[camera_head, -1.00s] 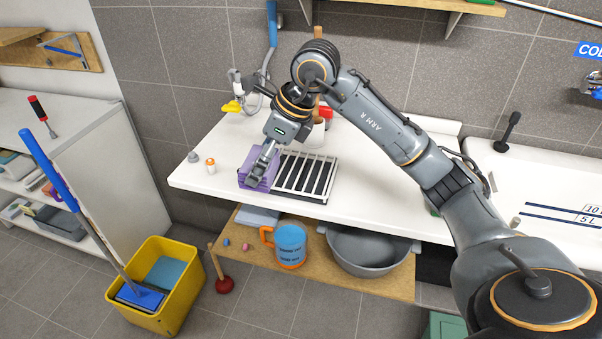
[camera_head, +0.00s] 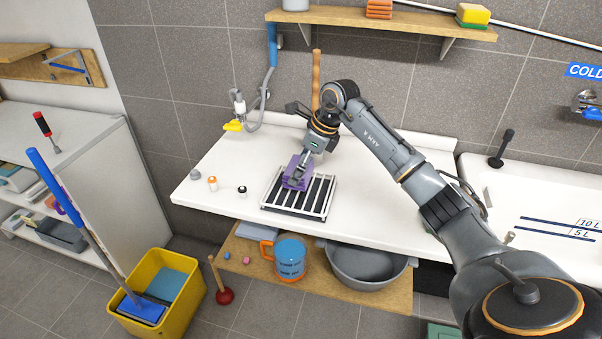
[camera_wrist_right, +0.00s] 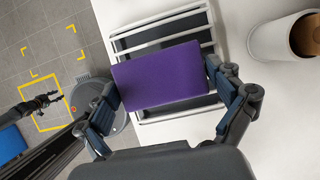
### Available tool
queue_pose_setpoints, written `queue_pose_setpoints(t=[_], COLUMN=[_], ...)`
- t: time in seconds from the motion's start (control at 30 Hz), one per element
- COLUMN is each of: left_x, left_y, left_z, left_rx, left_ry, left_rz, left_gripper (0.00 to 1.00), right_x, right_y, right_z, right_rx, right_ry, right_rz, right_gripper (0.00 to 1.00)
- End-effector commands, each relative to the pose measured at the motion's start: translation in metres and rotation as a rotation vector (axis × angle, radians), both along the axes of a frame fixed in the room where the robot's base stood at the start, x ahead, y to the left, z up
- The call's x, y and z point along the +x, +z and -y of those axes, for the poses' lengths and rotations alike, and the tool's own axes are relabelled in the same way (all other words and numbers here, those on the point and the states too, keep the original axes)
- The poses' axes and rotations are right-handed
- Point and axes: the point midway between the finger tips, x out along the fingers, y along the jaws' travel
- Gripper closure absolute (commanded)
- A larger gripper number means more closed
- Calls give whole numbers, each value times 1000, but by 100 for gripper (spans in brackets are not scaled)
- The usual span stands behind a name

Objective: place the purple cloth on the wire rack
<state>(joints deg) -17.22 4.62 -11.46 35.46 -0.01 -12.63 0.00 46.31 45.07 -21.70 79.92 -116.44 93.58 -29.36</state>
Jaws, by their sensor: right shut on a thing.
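The purple cloth (camera_head: 292,183) is a folded block. My right gripper (camera_head: 299,174) is shut on it and holds it over the wire rack (camera_head: 268,205). In the right wrist view the cloth (camera_wrist_right: 160,78) sits between the two fingers of the right gripper (camera_wrist_right: 165,86), with rack bars (camera_wrist_right: 165,22) showing on both sides. I cannot tell whether the cloth touches the bars. The rack stands on the white counter over a dark base. A dark jointed part, apparently my left gripper (camera_wrist_right: 42,102), shows at the left of the wrist view, too small to read.
A white cylinder (camera_wrist_right: 270,40) stands near the rack. A shelf below holds an orange-blue mug (camera_head: 290,258) and a grey basin (camera_head: 365,265). A wall shelf (camera_head: 380,18) hangs above.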

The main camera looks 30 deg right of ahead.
Motion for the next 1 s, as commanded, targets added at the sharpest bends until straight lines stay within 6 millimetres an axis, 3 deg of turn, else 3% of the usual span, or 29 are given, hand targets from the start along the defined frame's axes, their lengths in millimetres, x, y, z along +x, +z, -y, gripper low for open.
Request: queue_pose_setpoints(t=[0.37,0.63,0.67,1.0], left_x=[1,1,1,1], left_y=[19,16,17,17], left_z=[0,1,1,1], left_rx=[0,-1,-1,-2], left_ry=[0,0,0,0], left_rz=[2,3,3,3], left_gripper=[58,58,58,58], right_x=[4,4,4,4], right_y=[-36,-40,-40,-39], right_z=[5,5,5,5], right_rx=[1,-1,-1,-1], right_ry=[-1,0,0,0], right_rz=[-2,0,0,1], right_gripper=[32,32,1,0])
